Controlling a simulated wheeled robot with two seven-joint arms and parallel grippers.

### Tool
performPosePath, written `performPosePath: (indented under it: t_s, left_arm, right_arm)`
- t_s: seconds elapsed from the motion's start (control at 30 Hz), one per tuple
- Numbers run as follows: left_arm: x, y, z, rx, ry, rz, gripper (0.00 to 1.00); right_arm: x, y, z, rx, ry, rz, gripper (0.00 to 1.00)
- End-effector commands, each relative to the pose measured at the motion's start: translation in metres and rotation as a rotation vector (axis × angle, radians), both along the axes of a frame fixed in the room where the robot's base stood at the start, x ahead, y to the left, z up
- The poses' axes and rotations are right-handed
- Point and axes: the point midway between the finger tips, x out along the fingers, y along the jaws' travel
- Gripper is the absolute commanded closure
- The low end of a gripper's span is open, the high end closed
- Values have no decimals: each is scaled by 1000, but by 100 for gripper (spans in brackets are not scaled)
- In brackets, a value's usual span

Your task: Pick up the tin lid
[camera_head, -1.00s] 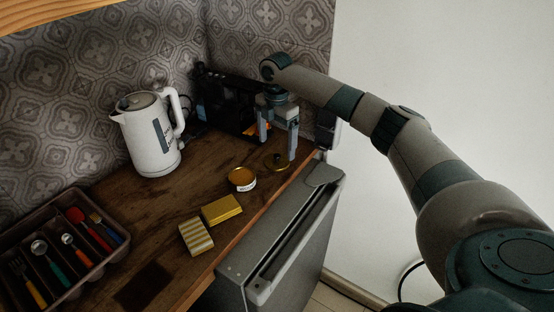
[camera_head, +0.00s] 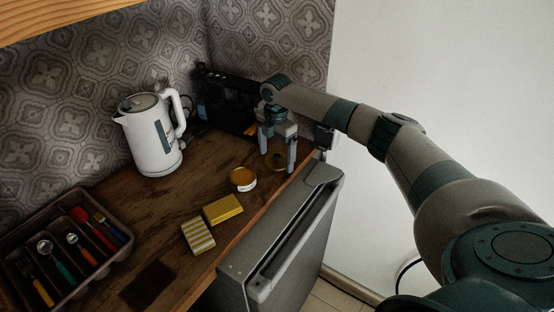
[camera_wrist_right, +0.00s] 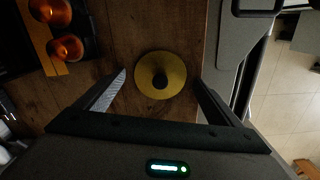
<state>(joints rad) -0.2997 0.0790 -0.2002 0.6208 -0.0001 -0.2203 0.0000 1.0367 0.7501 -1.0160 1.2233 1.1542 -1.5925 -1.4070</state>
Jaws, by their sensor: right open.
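The fingers partly hide the lid in the head view. My left gripper is not in view.
An open round tin (camera_head: 243,180) stands close by, with a yellow box (camera_head: 223,209) and a striped block (camera_head: 198,235) nearer. A white kettle (camera_head: 152,140) and cutlery tray (camera_head: 121,238) are to the left. A dark machine (camera_head: 226,108) stands behind the gripper.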

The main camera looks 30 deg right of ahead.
Motion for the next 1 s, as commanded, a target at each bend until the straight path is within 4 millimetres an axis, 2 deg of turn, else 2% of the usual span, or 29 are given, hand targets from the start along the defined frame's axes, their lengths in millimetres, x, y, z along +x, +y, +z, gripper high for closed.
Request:
performPosePath:
  t_s: [0.37,0.4,0.57,0.6,1.0]
  left_arm:
    - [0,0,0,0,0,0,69]
    - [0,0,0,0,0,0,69]
    - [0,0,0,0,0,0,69]
    - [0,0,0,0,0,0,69]
    - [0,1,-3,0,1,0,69]
  right_arm:
    - [0,0,0,0,0,0,12]
    - [0,0,0,0,0,0,15]
    - [0,0,0,0,0,0,53]
    - [0,0,0,0,0,0,56]
    - [0,0,6,0,0,0,56]
